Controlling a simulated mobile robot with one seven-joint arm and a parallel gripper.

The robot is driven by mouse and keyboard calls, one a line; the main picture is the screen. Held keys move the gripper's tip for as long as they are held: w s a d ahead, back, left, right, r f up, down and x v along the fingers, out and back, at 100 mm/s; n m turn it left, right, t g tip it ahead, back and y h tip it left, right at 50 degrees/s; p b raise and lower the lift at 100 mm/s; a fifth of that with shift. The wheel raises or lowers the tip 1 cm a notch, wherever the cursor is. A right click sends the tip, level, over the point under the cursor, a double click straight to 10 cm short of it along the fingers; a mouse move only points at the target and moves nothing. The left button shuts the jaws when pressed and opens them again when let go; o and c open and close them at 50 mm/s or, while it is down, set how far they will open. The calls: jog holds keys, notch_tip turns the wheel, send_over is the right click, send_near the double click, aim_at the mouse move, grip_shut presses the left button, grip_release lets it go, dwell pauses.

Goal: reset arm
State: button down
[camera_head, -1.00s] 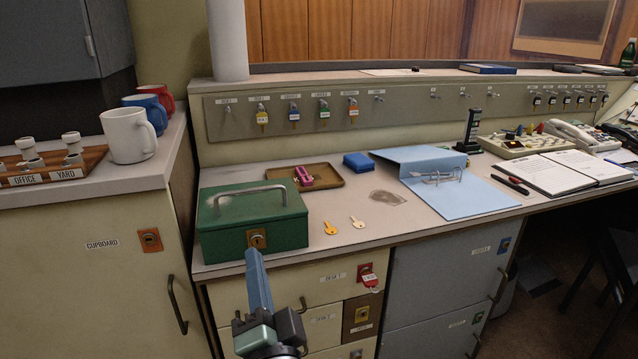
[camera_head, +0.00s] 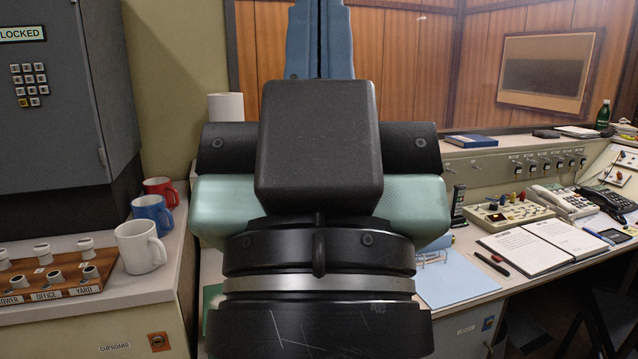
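My gripper (camera_head: 318,45) fills the middle of the head view, close to the camera and pointing up. Its two blue fingers lie side by side with only a thin dark line between them, and nothing shows between them. The fingertips run out of the top of the picture. The black and pale green gripper body hides most of the desk, including nearly all of the green cash box (camera_head: 211,295), of which only a sliver shows at the left.
A grey keypad cabinet (camera_head: 60,110) stands above. At the right are a blue folder (camera_head: 455,283), an open logbook (camera_head: 540,250) and telephones (camera_head: 562,200).

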notch_tip(320, 180, up, 19)
jog(key=p, duration=1.7)
jog(key=shift+r, duration=0.2)
